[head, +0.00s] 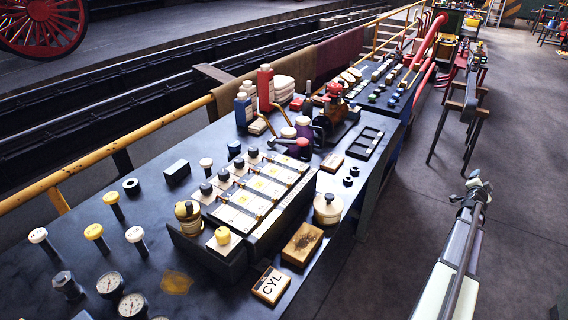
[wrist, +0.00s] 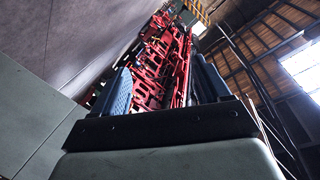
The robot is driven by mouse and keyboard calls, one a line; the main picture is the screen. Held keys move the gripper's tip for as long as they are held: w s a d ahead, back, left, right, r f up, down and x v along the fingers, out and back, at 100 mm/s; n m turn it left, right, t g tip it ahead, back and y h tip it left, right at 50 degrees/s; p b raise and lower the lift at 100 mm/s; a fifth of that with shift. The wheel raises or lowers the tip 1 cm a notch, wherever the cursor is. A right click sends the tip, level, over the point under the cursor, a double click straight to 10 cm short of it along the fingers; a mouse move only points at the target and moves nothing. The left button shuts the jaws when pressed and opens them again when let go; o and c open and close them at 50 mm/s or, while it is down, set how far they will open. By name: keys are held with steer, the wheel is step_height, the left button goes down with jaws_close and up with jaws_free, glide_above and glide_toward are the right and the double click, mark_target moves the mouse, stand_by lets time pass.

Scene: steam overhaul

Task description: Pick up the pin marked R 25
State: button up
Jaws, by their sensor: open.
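Several pins with round heads stand upright on the dark bench at the left in the head view. There are white-headed pins (head: 38,236) (head: 136,235) and yellow-headed pins (head: 97,233) (head: 113,200). Another pale-headed pin (head: 206,162) stands farther back by the slotted block. The marks on the heads are too small to read, so I cannot tell which is R 25. My gripper (wrist: 162,78) is open in the wrist view, with nothing between its fingers and no pin in sight. What looks like my arm is at the right in the head view, over the floor and away from the pins.
The dark bench (head: 75,198) also holds gauges (head: 110,284), a hex bolt (head: 67,285), a row of pale blocks (head: 245,205), a wooden block (head: 302,244) and a CYL plate (head: 271,285). A yellow rail (head: 120,140) runs behind. The floor at right is mostly open.

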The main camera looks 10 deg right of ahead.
step_height(320, 180, up, 5)
steer(key=d, duration=0.3)
steer(key=w+a+r+t+y, duration=0.1)
steer(key=w+a+r, duration=0.25)
steer(key=w, duration=0.25)
steer(key=w+a+r+t+y, duration=0.1)
steer(key=w+a+r, duration=0.1)
steer(key=w+a, duration=0.3)
steer(key=w+a+r+n+g+y, duration=0.1)
steer(key=w+a+r+y, duration=0.15)
steer(key=w+a, duration=0.65)
steer(key=w+a+r+g+y, duration=0.1)
steer(key=w+a+r+y, duration=0.2)
steer(key=a, duration=1)
steer(key=w+a+r+n+y, duration=0.1)
steer(key=w+a+y, duration=0.2)
steer(key=w+a, duration=0.65)
step_height(320, 180, up, 6)
steer(key=g+y, duration=0.3)
steer(key=g, duration=0.7)
glide_above(208, 169)
steer(key=w, duration=0.1)
steer(key=shift+f+m, duration=0.15)
steer(key=shift+m, duration=0.25)
step_height(208, 169, down, 13)
steer(key=shift+f, duration=0.1)
